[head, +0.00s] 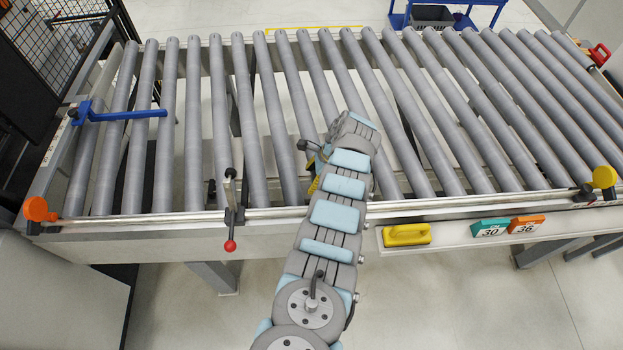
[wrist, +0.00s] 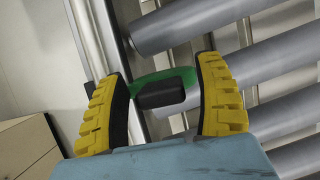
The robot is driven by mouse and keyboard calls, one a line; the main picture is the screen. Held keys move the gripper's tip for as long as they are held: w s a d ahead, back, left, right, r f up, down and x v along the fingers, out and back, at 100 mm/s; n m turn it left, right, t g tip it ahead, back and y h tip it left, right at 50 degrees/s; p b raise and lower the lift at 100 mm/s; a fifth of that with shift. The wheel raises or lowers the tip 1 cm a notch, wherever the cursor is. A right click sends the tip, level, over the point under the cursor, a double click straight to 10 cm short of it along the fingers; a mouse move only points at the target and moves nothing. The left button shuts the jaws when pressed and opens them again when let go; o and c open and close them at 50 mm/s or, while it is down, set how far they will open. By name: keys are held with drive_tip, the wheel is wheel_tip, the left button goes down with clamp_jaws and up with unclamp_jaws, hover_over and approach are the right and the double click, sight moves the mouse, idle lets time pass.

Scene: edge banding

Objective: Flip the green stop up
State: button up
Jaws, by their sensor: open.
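The green stop (wrist: 178,76) shows in the wrist view as a green arm with a dark block under it. It lies between the two yellow-padded fingers of my gripper (wrist: 165,75), close to the conveyor's front rail. The fingers are open on either side of the stop, with the left finger close to its end. I cannot tell whether they touch it. In the head view my gripper (head: 316,180) is at the front rail, mostly hidden by my arm. The green stop is hidden there.
Grey rollers (head: 270,120) fill the conveyor. A blue stop (head: 120,115) lies at left. An orange knob (head: 38,209), a red-knobbed lever (head: 230,215) and a yellow knob (head: 604,177) line the front. A shelf holds a yellow handle (head: 407,235) and number tags 30 (head: 490,229) and 36 (head: 527,225).

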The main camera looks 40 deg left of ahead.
drive_tip(key=shift+s+a+f, duration=0.1)
drive_tip(key=shift+s+f, duration=0.05)
drive_tip(key=shift+f, duration=0.2)
clamp_jaws()
